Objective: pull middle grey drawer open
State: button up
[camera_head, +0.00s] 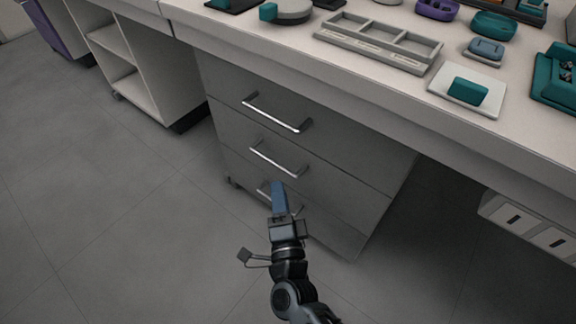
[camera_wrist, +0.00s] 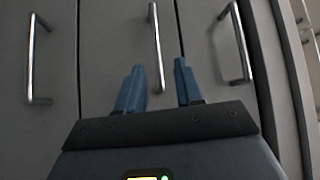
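The grey drawer cabinet under the bench has three drawers, each with a metal bar handle. The middle drawer (camera_head: 318,178) is shut, and its handle (camera_head: 275,160) is in plain view. My gripper (camera_head: 279,185) appears just below that handle in the head view and covers part of the bottom handle. In the wrist view the two blue fingers of my gripper (camera_wrist: 158,78) are apart with nothing held. The middle handle (camera_wrist: 155,40) runs upright in that picture, its lower end showing between the fingers. I see no contact with it.
The top handle (camera_head: 277,112) and bottom handle (camera_head: 263,191) lie on either side of the middle one. The bench top (camera_head: 400,95) overhangs the cabinet and carries a grey tray (camera_head: 380,42) and small teal items. The floor (camera_head: 110,215) at left is clear.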

aim_at(273, 162)
jog(key=w, duration=0.3)
jog(key=w+a+b, duration=0.1)
jog(key=w, duration=0.2)
jog(key=w+b, duration=0.1)
jog(key=w, duration=0.2)
jog(key=shift+a+r, duration=0.2)
jog(key=shift+r, duration=0.1)
grip_shut()
dwell(0.3)
